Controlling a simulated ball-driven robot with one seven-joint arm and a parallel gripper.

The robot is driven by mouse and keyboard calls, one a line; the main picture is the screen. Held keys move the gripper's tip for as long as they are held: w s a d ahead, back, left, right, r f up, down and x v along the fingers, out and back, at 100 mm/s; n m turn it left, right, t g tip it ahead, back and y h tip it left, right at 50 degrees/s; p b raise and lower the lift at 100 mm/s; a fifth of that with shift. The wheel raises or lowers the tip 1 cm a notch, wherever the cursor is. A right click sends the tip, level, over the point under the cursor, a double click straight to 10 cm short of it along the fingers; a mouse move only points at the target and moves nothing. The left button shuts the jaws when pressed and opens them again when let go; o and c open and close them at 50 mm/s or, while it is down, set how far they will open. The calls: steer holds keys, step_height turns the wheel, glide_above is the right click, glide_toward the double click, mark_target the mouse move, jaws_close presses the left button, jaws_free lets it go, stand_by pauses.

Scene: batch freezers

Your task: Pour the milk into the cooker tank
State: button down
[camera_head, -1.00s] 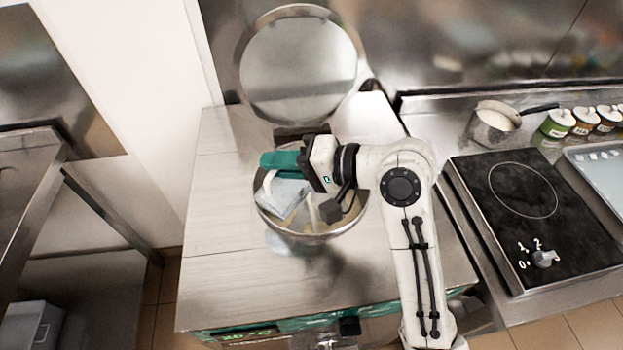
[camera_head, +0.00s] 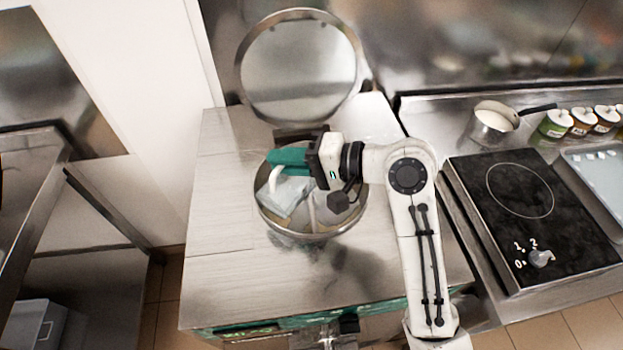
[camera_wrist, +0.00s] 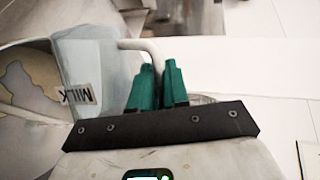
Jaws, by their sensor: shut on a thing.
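A pale, translucent milk jug (camera_head: 287,198) with a white handle is over the round metal cooker tank (camera_head: 317,237), within its rim as seen from above. In the wrist view the jug (camera_wrist: 98,65) shows a "MILK" label and looks tilted. My gripper (camera_head: 288,160) has green fingers, and in the wrist view its fingers (camera_wrist: 158,88) are shut on the jug's handle. The tank's inside (camera_wrist: 25,85) shows a pale yellowish patch at the left of the wrist view. The milk stream, if any, cannot be made out clearly.
The tank's round lid (camera_head: 299,68) stands open behind it. A black cooktop (camera_head: 530,215) is at the right, with a saucepan (camera_head: 492,125) and several small jars (camera_head: 582,121) behind it. The steel counter (camera_head: 225,220) left of the tank is clear.

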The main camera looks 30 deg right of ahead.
mark_target(274, 173)
steer(key=shift+w+d+r+m+y+p, duration=0.35)
steer(key=shift+d+m+p, duration=0.3)
steer(key=shift+p, duration=0.25)
steer(key=a+f+b, duration=0.1)
steer(key=b, duration=0.1)
steer(key=s+a+f+n+h+b, duration=0.1)
steer(key=shift+n+b, duration=0.25)
steer(key=shift+b, duration=0.1)
steer(key=shift+s+a+r+n+h, duration=0.25)
steer(key=shift+s+a+r+n, duration=0.2)
steer(key=shift+a, duration=0.25)
steer(key=shift+s+a+r, duration=0.15)
steer(key=shift+a+r, duration=0.1)
steer(key=shift+a, duration=0.05)
